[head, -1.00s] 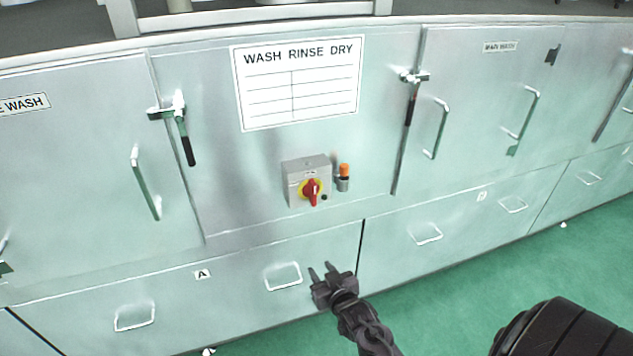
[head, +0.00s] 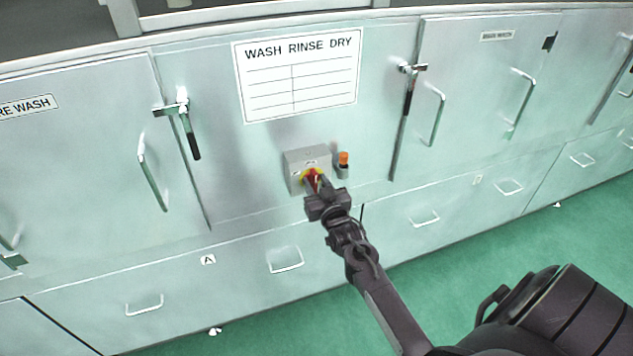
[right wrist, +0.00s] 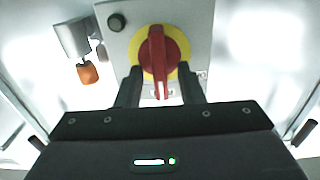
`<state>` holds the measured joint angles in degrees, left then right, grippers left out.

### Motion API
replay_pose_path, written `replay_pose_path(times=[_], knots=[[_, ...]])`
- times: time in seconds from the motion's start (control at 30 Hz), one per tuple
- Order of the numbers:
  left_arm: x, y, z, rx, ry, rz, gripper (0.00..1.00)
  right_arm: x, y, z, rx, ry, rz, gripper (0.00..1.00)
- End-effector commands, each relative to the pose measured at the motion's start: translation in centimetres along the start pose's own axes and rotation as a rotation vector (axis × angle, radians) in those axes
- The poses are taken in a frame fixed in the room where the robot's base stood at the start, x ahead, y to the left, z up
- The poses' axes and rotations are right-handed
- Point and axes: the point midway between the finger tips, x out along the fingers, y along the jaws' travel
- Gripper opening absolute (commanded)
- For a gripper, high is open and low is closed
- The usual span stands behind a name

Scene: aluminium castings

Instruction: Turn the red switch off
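The red switch (right wrist: 157,57) is a rotary handle on a yellow round plate, mounted on a grey box (head: 294,166) on the metal cabinet front. In the head view the switch (head: 311,176) is mostly hidden behind my right gripper (head: 316,186). In the right wrist view my right gripper (right wrist: 160,88) is open, with one finger on each side of the handle's lower end. A gap shows between the fingers and the handle; contact is not visible. My left gripper is not in view.
An orange-topped fitting (head: 343,162) sticks out just right of the box. A black button (right wrist: 117,22) is on the box. Lever latches (head: 188,120) and door handles (head: 435,112) project from the cabinet. Green floor (head: 450,265) lies in front.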

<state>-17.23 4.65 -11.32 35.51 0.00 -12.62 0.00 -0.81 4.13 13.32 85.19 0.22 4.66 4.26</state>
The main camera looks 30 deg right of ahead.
Motion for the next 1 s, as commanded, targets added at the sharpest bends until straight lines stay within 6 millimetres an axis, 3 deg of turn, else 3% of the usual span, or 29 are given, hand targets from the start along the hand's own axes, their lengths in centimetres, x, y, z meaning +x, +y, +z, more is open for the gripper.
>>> replay_pose_path(times=[0.27, 0.53, 1.0], knots=[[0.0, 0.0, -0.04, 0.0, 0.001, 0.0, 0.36, 0.11, -0.01, 0.06, 0.0, -0.001, 0.0, 0.33], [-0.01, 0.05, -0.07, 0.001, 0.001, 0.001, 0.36, 0.09, -0.01, 0.06, -0.001, -0.001, 0.0, 0.0], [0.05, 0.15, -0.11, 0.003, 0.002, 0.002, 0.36, 0.1, -0.07, 0.06, -0.087, -0.001, -0.001, 0.0]])
